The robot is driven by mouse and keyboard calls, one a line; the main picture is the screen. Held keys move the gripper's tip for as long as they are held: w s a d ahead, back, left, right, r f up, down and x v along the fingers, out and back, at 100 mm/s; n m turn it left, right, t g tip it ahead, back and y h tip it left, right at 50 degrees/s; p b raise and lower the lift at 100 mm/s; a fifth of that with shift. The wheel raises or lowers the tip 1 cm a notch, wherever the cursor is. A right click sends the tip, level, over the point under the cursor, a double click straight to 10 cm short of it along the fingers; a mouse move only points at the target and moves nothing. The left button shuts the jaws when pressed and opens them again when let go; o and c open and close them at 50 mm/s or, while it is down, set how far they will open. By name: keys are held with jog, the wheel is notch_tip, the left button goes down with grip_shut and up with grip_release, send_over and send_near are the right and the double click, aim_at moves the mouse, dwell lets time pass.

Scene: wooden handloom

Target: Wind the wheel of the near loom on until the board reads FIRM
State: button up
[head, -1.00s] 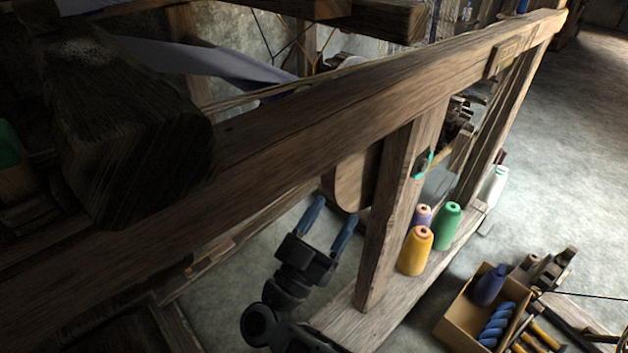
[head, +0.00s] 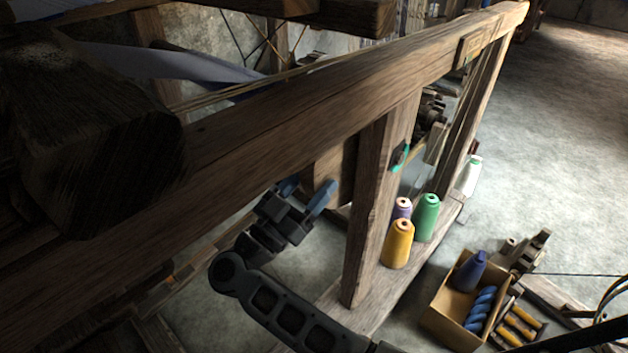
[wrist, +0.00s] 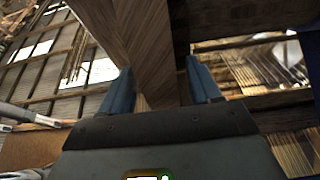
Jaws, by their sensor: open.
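The near loom's wooden frame (head: 290,95) crosses the head view, with a thick post (head: 372,200) standing on a floor-level beam. My gripper (head: 306,188) is open, its two blue fingers pointing up beneath the long rail, left of the post. A pale wooden piece (head: 334,172) shows behind the fingers, partly hidden by the post; I cannot tell whether it belongs to the wheel. In the wrist view a wooden piece (wrist: 135,35) rises beyond and between the open fingers (wrist: 160,85); contact cannot be told. A small plaque (head: 484,42) sits on the rail; its lettering is unreadable.
Yellow (head: 398,245), green (head: 427,218) and purple (head: 402,207) thread cones stand right of the post, with a white cone (head: 470,176) farther back. A cardboard box (head: 447,312) of yarn sits at lower right. Open floor (head: 570,130) lies at right.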

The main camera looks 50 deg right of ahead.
jog(key=shift+d+r, duration=0.2)
jog(key=shift+d, duration=0.25)
jog(key=shift+c, duration=0.2)
grip_shut()
